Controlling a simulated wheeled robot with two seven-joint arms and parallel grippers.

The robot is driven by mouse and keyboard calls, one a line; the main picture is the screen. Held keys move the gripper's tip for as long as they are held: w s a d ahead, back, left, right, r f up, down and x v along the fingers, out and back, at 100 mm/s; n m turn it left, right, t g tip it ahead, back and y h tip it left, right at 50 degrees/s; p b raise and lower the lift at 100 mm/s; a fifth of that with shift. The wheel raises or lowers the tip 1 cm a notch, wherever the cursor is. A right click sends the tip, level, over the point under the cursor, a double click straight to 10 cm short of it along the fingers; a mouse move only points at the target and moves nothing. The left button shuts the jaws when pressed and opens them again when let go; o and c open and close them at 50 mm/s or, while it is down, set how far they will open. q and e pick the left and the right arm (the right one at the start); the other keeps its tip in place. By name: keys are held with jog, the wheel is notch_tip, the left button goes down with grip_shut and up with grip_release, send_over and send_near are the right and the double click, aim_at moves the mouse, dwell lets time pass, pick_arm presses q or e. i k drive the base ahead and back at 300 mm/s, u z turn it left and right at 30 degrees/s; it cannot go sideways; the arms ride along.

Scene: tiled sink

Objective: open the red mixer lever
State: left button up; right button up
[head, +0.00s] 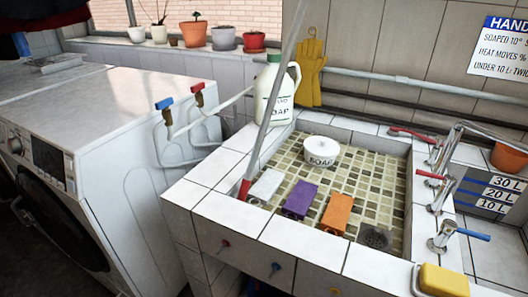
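Red levers show in several places in the head view. At the right rim of the tiled sink (205,167), a chrome tap carries a short red lever (431,175) pointing left. Behind it, a longer red lever (408,133) also points left from the chrome fittings. A nearer chrome tap (441,237) has a blue lever (473,234) pointing right. At the left, pipes beside the washing machine carry a red handle (197,87) and a blue handle (164,103). I cannot tell which red one is the mixer lever. Neither gripper is in view.
A slanted pole (272,92) with a red lower end crosses the sink's left side. The sink holds a white soap pot (320,152) and white, purple (301,198) and orange (337,212) blocks. A yellow sponge (444,281) sits front right; a soap jug (273,92) stands behind.

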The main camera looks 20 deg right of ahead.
aim_at(449, 180)
jog(key=k, duration=0.5)
jog(key=z, duration=0.55)
jog(key=i, duration=0.3)
jog(key=z, duration=0.4)
